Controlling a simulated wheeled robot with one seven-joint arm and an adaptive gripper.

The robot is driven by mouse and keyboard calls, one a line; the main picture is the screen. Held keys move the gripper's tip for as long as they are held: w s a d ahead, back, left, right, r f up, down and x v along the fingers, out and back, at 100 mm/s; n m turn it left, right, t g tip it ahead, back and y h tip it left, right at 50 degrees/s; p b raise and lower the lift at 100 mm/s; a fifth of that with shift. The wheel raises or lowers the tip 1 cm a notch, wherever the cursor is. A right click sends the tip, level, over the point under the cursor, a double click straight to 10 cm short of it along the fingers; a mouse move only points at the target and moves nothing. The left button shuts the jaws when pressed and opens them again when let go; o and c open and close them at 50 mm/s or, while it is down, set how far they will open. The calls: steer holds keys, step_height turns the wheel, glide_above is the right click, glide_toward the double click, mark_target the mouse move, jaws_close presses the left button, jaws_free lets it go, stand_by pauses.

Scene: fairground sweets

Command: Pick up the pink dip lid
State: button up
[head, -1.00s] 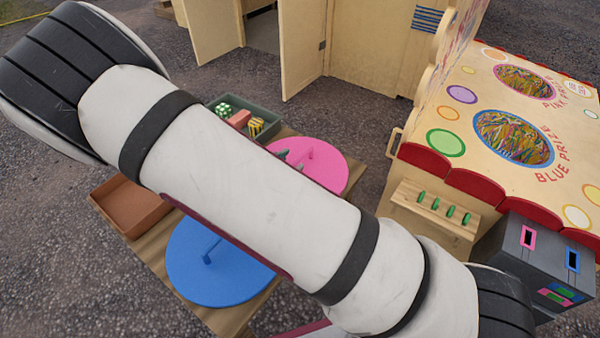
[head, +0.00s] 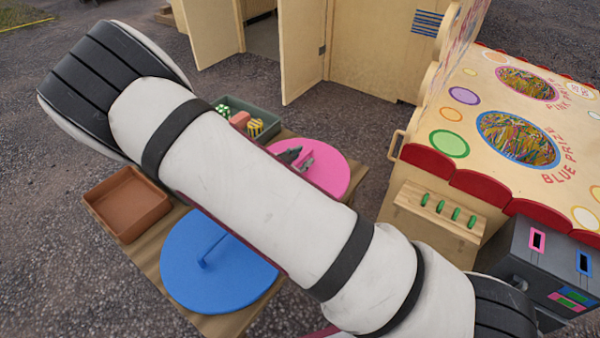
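The pink dip lid (head: 334,172) is a round disc lying flat on the wooden table, at its far right part. Its upright pink handle (head: 307,160) is partly covered by grey fingers. My gripper (head: 296,157) shows only as these grey finger parts at the handle. My white arm hides the rest of the gripper and the lid's near left side. I cannot tell whether the fingers are closed on the handle or only beside it.
A blue lid (head: 215,272) with a handle lies nearer on the table (head: 150,258). An empty brown tray (head: 128,203) sits at the left. A green-grey tray (head: 268,120) with small boxes is behind. The prize stall (head: 440,210) and a dark slotted box (head: 545,260) stand right.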

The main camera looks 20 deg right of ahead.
jaws_close()
